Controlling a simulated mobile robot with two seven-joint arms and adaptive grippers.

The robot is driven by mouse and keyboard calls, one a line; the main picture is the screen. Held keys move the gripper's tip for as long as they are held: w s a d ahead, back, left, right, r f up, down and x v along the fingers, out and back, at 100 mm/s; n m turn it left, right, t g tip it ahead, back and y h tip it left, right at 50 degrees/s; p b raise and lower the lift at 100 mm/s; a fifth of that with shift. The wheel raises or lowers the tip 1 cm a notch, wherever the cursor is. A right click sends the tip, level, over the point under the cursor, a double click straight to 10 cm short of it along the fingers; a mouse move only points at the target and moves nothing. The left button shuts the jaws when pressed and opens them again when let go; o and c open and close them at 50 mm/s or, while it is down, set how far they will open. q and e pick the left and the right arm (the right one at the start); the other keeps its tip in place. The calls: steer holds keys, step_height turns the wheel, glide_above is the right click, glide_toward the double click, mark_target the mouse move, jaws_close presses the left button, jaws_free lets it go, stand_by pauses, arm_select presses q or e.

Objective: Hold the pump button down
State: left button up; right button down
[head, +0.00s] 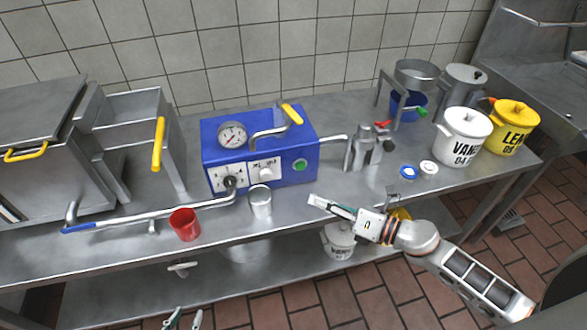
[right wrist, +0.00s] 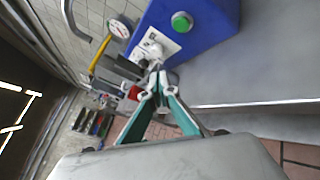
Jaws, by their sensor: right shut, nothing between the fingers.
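The blue pump box (head: 225,145) stands on the steel counter against the tiled wall. Its round green button (head: 300,165) is on the front face at the right and shows uncovered; it also shows in the right wrist view (right wrist: 182,21). My right gripper (head: 314,201) is shut and empty, in front of and below the button, apart from it. In the right wrist view its fingertips (right wrist: 158,72) meet, with the button beyond and to the right. My left gripper (head: 188,316) is at the bottom edge, its fingers apart and empty, far from the box; its rest is cut off.
A metal cup (head: 260,201) and a red cup (head: 185,224) stand in front of the box. A pipe with a blue handle (head: 78,228) runs left. A metal valve (head: 362,148) stands right of the box. White (head: 463,137) and yellow (head: 511,128) pots are farther right.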

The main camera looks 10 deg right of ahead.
mark_target(300, 166)
steer(key=shift+w+a+f+n+g, duration=0.15)
steer(key=shift+n+g, duration=0.25)
steer(key=shift+n, duration=0.7)
steer(key=shift+w, duration=0.1)
steer(key=shift+w+a+b, duration=0.1)
steer(key=shift+w+b, duration=0.65)
steer(key=shift+w, duration=3.55)
steer(key=shift+w, duration=0.15)
steer(key=shift+w, duration=0.3)
steer(key=shift+w, duration=0.45)
stand_by(1.6)
